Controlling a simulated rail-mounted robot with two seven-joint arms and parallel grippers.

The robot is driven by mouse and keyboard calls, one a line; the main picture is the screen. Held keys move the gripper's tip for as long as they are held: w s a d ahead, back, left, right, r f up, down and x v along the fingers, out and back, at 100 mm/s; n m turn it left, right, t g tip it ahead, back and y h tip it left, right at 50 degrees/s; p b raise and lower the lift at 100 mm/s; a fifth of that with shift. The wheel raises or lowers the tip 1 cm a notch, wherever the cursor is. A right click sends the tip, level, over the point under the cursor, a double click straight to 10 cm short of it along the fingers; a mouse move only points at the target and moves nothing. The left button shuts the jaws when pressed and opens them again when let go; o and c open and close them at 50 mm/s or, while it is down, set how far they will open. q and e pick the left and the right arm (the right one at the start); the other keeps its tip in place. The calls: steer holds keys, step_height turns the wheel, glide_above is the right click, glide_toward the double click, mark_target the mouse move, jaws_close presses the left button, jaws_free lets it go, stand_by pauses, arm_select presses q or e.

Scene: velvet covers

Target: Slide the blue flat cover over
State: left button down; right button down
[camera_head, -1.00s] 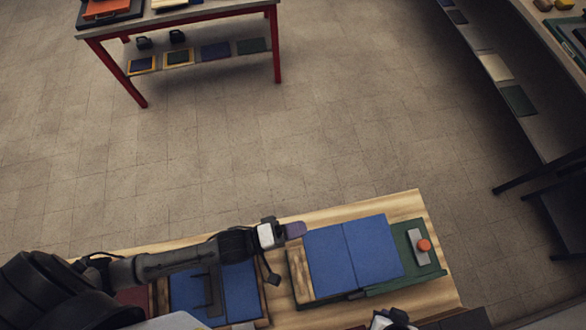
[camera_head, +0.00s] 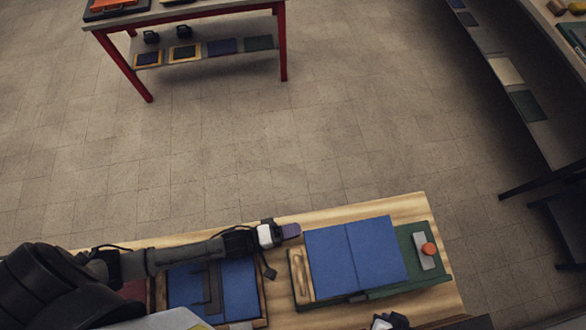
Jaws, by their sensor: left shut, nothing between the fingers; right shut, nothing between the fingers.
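A second blue panel (camera_head: 238,288) in a wooden frame lies to the left, partly under my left arm. The wooden tabletop (camera_head: 400,208) is bare along its back edge. A red-legged table (camera_head: 283,50) stands far off, and a shelf unit (camera_head: 540,130) is at right.

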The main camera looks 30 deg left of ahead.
stand_by(0.3)
arm_select(q)
steer(key=shift+d+r+p, duration=0.1)
steer(key=shift+d+p, duration=0.3)
steer(key=shift+d, duration=0.6)
